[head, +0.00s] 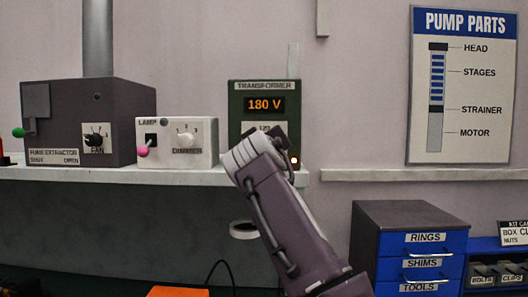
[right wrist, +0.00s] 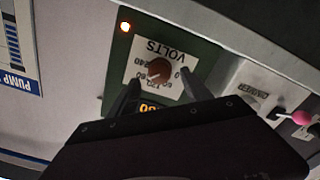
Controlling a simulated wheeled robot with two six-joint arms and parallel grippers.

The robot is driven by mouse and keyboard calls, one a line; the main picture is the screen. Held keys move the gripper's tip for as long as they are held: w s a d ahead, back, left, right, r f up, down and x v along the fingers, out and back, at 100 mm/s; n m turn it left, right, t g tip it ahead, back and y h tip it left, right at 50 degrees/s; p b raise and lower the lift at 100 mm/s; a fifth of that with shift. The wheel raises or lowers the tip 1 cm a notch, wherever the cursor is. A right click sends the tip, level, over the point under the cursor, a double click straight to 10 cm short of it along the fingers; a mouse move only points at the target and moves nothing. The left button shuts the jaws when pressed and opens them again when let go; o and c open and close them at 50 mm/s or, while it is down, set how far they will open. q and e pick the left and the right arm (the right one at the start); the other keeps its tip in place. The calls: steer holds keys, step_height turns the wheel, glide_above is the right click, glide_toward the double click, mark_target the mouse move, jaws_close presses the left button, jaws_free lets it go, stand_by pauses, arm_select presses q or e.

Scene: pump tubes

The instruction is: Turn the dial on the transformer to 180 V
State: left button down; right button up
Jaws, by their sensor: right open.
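The green transformer (head: 236,100) stands on the shelf, with an orange display (head: 265,105) reading 180 V. It also shows upside down in the right wrist view (right wrist: 205,57). Its brown dial (right wrist: 158,71) sits on a white plate marked VOLTS. My right gripper (right wrist: 161,77) is open, one finger on each side of the dial; I cannot tell whether either touches it. In the head view my right arm hides the dial and most of the plate, and its gripper does not show. My left gripper is not in view.
Left of the transformer stand a white lamp and dimmer box (head: 178,155) with a pink-tipped lever and a dark fume extractor (head: 115,110). A small light (head: 294,160) glows on the transformer. A blue drawer cabinet (head: 412,245) stands at the lower right.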

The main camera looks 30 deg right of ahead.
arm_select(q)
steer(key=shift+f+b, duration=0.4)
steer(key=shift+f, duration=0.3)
arm_select(e)
steer(key=v, duration=0.4)
steer(key=shift+s+a, duration=0.15)
steer(key=shift+s, duration=0.05)
